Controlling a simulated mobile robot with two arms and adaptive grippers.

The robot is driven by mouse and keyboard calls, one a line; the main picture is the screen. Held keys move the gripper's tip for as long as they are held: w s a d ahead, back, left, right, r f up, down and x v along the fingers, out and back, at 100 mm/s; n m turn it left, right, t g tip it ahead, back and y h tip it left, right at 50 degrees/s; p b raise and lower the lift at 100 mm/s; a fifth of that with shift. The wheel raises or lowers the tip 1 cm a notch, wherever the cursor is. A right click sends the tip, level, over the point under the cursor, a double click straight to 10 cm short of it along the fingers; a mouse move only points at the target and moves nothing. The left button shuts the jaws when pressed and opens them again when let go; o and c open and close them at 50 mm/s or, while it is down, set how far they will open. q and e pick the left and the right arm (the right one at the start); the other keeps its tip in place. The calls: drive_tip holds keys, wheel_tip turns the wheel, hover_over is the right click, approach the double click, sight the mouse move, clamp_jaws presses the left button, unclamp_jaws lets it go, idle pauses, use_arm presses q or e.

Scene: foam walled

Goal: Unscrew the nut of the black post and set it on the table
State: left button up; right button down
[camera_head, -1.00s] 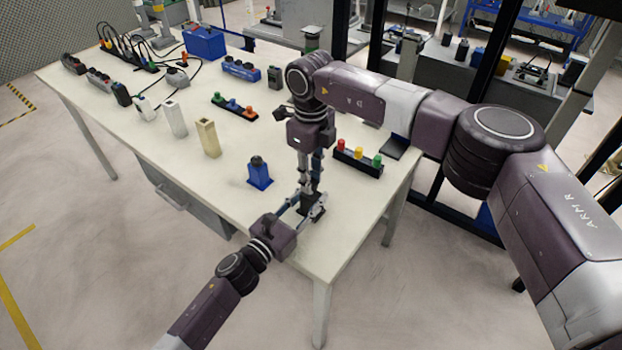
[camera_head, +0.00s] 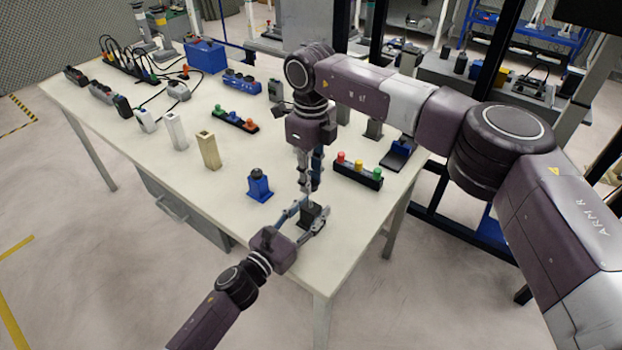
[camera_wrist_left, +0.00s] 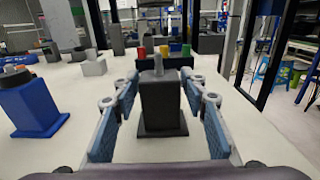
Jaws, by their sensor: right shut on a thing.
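The black post (camera_head: 311,216) stands upright near the table's front right corner. In the left wrist view the black post (camera_wrist_left: 160,104) shows a bare grey stud on top, with no nut around it. My left gripper (camera_head: 312,219) is low at the post, and in its wrist view its fingers (camera_wrist_left: 160,108) are open on either side of the post, with gaps. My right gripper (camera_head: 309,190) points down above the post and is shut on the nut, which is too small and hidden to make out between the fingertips. The right gripper is outside the wrist view.
A blue post with a dark nut (camera_head: 260,186) stands left of the black post. A block with red, yellow and green knobs (camera_head: 358,174) lies behind it to the right. A beige square post (camera_head: 209,152) is farther left. The table's front part (camera_head: 240,215) is bare.

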use_arm(q)
drive_tip(key=shift+o, duration=0.8)
